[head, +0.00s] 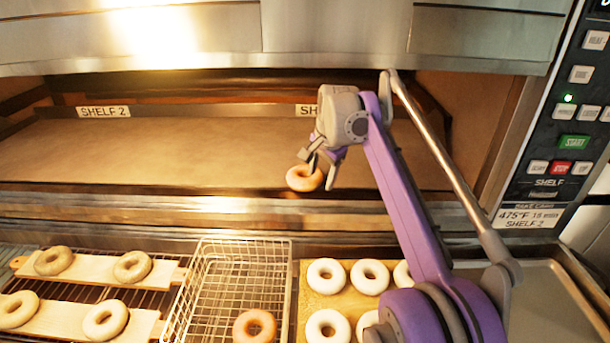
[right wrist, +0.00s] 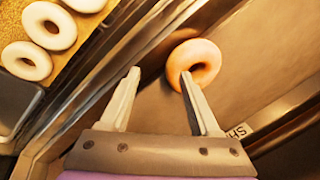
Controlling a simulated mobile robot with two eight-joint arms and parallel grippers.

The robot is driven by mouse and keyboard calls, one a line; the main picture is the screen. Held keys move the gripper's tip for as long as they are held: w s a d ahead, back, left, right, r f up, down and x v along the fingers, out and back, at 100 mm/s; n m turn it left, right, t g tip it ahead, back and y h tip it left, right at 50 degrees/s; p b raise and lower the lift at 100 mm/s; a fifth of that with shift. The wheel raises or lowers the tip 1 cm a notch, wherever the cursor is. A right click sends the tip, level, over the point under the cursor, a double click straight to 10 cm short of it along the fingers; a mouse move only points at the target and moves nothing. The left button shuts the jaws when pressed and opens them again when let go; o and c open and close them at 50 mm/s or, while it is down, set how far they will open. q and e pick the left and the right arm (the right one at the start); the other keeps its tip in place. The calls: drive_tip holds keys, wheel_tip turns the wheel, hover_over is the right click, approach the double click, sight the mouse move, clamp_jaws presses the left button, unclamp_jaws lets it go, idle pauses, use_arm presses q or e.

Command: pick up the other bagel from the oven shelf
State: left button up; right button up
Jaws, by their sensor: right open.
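One golden bagel (head: 305,178) lies near the front edge of the oven shelf (head: 200,150). My right gripper (head: 322,170) is just above it, with its fingers pointing down. In the right wrist view the same bagel (right wrist: 194,62) shows near the tip of one finger of my open right gripper (right wrist: 160,75). That finger overlaps the bagel's ring; I cannot tell whether it touches. The other finger stands apart from the bagel, over the shelf's front edge. A second golden bagel (head: 254,326) lies in the wire basket (head: 240,245). My left gripper is not in view.
Boards (head: 95,268) with several pale bagels lie on a rack at the left. A wooden board (head: 312,300) with several white bagels lies at the front middle. A control panel (head: 565,110) is at the right.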

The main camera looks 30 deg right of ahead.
sight(314, 179)
drive_tip(key=shift+w+d+p, duration=0.2)
drive_tip(key=shift+w, duration=0.7)
drive_tip(key=shift+w+d+p, duration=0.15)
drive_tip(key=shift+w, duration=0.7)
drive_tip(key=x, duration=0.5)
drive_tip(key=shift+s+b, duration=0.1)
drive_tip(key=shift+b, duration=0.2)
clamp_jaws()
